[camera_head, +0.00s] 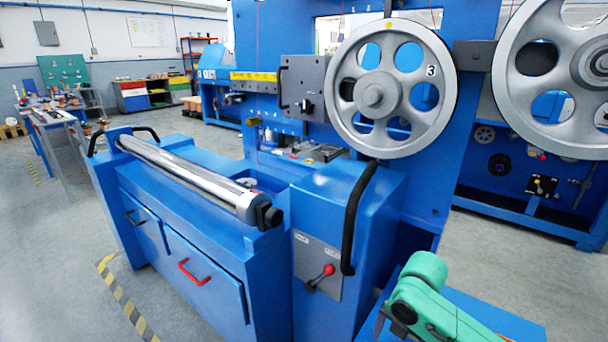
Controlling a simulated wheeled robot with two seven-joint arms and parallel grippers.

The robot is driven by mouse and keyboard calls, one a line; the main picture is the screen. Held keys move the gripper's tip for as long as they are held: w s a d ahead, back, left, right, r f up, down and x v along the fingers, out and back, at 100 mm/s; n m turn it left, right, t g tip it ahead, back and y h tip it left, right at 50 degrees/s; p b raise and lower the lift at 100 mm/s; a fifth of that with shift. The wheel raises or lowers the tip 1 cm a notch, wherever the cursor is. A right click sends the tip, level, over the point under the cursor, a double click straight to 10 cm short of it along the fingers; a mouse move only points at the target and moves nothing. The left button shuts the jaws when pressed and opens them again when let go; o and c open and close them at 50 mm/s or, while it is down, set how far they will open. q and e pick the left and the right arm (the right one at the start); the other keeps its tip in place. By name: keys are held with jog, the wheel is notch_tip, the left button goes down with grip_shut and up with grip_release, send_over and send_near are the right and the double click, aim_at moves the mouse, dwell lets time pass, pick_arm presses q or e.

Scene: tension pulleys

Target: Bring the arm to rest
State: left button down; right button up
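Neither of my grippers shows in the head view. A teal-green jointed arm-like part (424,282) with an orange section shows at the lower right, cut off by the frame's bottom edge. I cannot tell what its far end holds or touches. A second, larger pulley (510,85) is at the right, cut off by the frame edge.
The blue machine (208,262) fills the middle, with a silver roller (185,175) on top. A red-knobbed lever (327,271) is on its front panel, beside a black curved handle (353,215). Open floor (50,265) lies at the left, with a striped line (125,300).

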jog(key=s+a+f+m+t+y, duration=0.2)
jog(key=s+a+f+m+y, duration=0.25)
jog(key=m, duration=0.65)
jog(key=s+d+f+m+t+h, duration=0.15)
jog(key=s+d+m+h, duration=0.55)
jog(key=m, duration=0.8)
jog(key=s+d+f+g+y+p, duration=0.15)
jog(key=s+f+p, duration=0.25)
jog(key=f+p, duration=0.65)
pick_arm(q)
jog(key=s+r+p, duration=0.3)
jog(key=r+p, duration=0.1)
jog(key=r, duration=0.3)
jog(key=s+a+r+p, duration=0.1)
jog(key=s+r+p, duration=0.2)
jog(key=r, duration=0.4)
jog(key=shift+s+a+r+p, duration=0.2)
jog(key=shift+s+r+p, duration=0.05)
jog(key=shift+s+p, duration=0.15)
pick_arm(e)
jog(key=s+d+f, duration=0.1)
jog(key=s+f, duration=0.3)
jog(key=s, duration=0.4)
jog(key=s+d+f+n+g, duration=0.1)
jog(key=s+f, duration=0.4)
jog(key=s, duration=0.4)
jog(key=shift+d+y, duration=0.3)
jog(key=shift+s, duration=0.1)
